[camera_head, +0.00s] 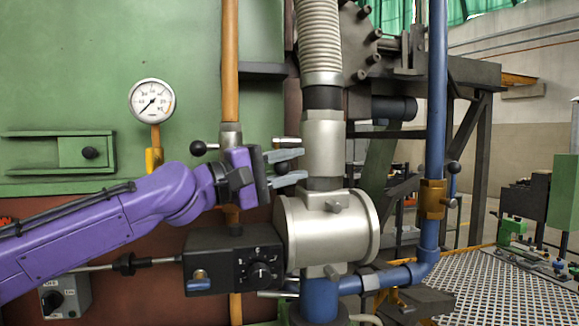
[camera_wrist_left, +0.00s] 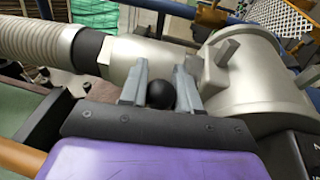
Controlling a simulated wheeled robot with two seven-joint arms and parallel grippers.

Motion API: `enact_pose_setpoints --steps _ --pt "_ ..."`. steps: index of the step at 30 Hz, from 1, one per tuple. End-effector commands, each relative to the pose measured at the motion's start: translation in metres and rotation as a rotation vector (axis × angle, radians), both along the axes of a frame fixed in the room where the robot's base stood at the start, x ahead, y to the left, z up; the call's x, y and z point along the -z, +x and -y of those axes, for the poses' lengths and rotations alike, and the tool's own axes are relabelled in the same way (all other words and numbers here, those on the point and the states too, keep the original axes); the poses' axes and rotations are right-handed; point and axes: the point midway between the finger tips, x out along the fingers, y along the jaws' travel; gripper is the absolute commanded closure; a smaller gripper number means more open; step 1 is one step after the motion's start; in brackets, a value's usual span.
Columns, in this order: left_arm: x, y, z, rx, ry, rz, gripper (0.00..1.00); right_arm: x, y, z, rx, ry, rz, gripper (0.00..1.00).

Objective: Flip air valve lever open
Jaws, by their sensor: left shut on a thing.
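My left gripper (camera_head: 287,167) has its two grey fingers around a black ball knob (camera_head: 282,168), in front of the silver vertical pipe. In the left wrist view the knob (camera_wrist_left: 160,94) sits between the fingers (camera_wrist_left: 161,82); the stem behind it is hidden. A brass valve (camera_head: 432,199) on the blue pipe (camera_head: 437,90) at the right has a lever with a black ball end (camera_head: 453,167), apart from my gripper. Another black ball lever (camera_head: 198,148) sticks out left from the orange pipe (camera_head: 230,60). My right gripper is not in view.
The silver valve body (camera_head: 325,228) is close right of my gripper. A black control box (camera_head: 233,262) with a dial is below it. A pressure gauge (camera_head: 152,101) is at the left, on the green furnace wall (camera_head: 90,50). A metal grating (camera_head: 490,285) is at the lower right.

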Motion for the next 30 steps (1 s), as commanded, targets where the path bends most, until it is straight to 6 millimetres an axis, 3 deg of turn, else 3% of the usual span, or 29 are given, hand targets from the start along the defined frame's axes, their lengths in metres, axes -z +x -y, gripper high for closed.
enact_pose_setpoints --steps 2,3,4,5,15,24,30 --pt "0.003 0.001 0.000 0.000 0.001 -0.006 1.00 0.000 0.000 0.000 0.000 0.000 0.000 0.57" --pt "0.003 0.001 0.000 0.000 0.001 -0.006 0.56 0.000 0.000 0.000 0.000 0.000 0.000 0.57" --pt "0.002 0.001 0.000 0.000 0.001 -0.006 0.46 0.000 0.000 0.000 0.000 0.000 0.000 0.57" --pt "0.002 0.001 0.000 0.000 0.000 -0.005 0.44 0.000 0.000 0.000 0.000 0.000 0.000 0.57" --pt "0.003 -0.003 -0.006 -0.001 -0.001 -0.001 0.44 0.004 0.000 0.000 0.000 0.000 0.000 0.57" --pt "0.016 -0.037 -0.063 -0.002 -0.004 -0.002 0.44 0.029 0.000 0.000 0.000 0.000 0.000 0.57" --pt "0.020 -0.051 -0.085 0.001 0.000 -0.004 0.44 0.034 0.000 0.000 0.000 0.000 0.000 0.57"
